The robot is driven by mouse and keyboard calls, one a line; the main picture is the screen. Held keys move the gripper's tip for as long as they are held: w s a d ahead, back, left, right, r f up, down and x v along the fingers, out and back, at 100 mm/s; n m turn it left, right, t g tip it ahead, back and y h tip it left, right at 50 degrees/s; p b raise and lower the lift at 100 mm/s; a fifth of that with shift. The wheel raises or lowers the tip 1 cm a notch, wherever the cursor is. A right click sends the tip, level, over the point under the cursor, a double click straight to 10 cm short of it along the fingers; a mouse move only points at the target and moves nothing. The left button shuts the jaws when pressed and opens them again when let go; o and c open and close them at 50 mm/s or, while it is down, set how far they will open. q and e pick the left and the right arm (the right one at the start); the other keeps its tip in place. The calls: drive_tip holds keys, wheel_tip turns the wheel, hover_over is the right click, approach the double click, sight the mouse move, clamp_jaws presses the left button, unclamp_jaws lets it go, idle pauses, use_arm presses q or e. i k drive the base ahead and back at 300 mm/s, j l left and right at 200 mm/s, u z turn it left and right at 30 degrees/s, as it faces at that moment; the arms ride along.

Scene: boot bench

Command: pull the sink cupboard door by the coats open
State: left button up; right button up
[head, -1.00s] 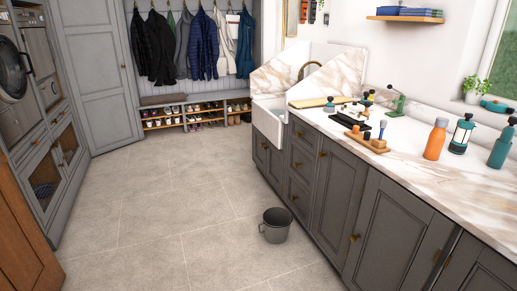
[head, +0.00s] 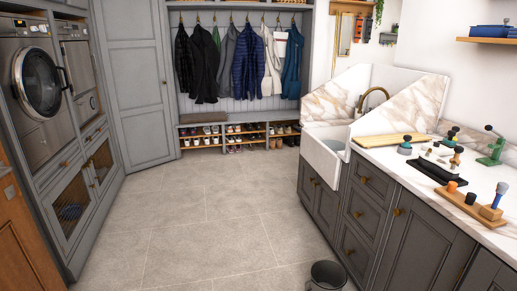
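The sink cupboard (head: 319,200) is grey and stands under the white sink (head: 325,155), at the far end of the right-hand counter near the coats (head: 245,60). Its front shows two narrow doors with small brass knobs (head: 312,183) close to their meeting edge. Both doors look shut. The front is seen at a steep slant, so its details are small. Neither of my grippers shows in the head view.
A dark bucket (head: 327,276) stands on the floor close to the right-hand drawers (head: 362,212). The tiled floor (head: 205,220) between it and the left-hand washer cabinets (head: 88,190) is clear. A shoe bench (head: 238,137) stands below the coats.

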sight(308, 176)
drive_tip(key=i+u, duration=0.25)
drive_tip(key=i, duration=1.8)
drive_tip(key=i+j+z, duration=0.1)
drive_tip(key=i+z, duration=0.35)
drive_tip(key=i+j+z, duration=0.3)
drive_tip(key=i+z, duration=0.15)
drive_tip(key=i+j+z, duration=0.85)
drive_tip(key=k+j, duration=0.1)
